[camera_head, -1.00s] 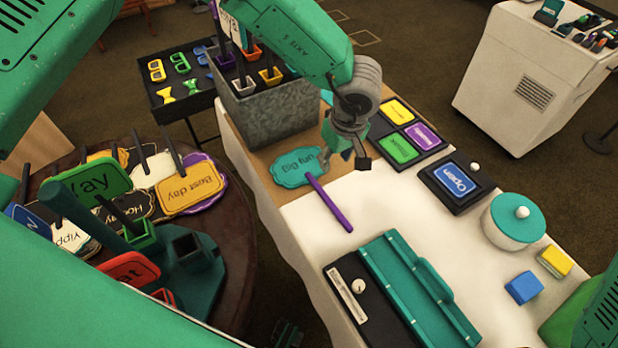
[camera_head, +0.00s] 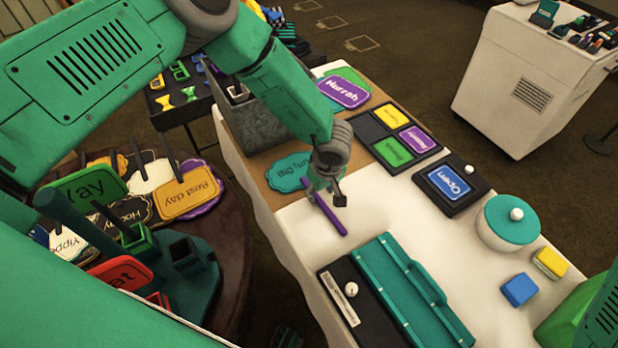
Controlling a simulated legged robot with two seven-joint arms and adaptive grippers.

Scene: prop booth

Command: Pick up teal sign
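The teal sign (camera_head: 287,174) reads "Big fun" and lies flat on the tan strip at the left part of the white table. Its purple handle (camera_head: 331,217) lies over the white cloth and points toward the lower right. My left gripper (camera_head: 325,195) points down at the handle's upper end, close to the sign's right edge. Its fingers look apart, one on each side of the handle; whether they touch it is hard to tell. The gripper and wrist cover the sign's right edge and part of the handle. My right gripper is out of view.
A grey bin (camera_head: 258,130) stands behind the sign. A purple "Hurrah" sign (camera_head: 343,92), a tray of coloured cards (camera_head: 375,155), an "Open" sign (camera_head: 449,181), a teal-lidded pot (camera_head: 512,222) and a teal tray (camera_head: 405,290) share the table. The round table (camera_head: 236,245) holds several signs.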

